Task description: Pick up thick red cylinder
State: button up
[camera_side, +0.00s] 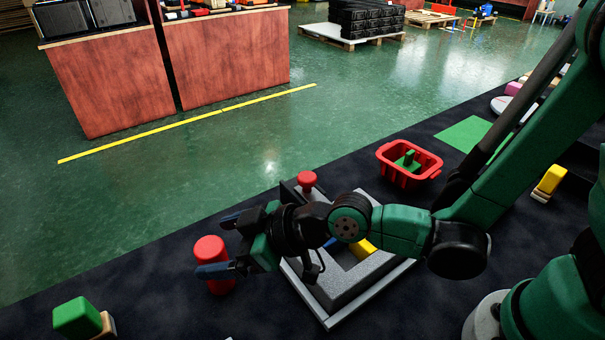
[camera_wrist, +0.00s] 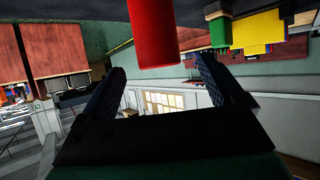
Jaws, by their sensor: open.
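The thick red cylinder (camera_side: 209,248) stands upright on the dark surface left of my arm in the side view. My gripper (camera_side: 212,246) is open and lies at the cylinder; its near finger crosses in front of the cylinder's lower part, and its other finger is farther back. In the wrist view the red cylinder (camera_wrist: 153,32) hangs from the top edge, as the picture is inverted, and its end is just above the gap between the fingers of my gripper (camera_wrist: 160,67). The gap itself looks empty. I cannot tell if either finger touches the cylinder.
A grey frame (camera_side: 345,287) lies under my forearm, with a red knob-shaped piece (camera_side: 307,180) behind. A red basket (camera_side: 427,166) holds a green piece. A green block (camera_side: 77,316) sits at front left. In the wrist view a yellow block (camera_wrist: 258,35) is at upper right.

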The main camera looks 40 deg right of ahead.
jog(key=shift+x, duration=0.95)
grip_shut()
jog(key=shift+r, duration=0.1)
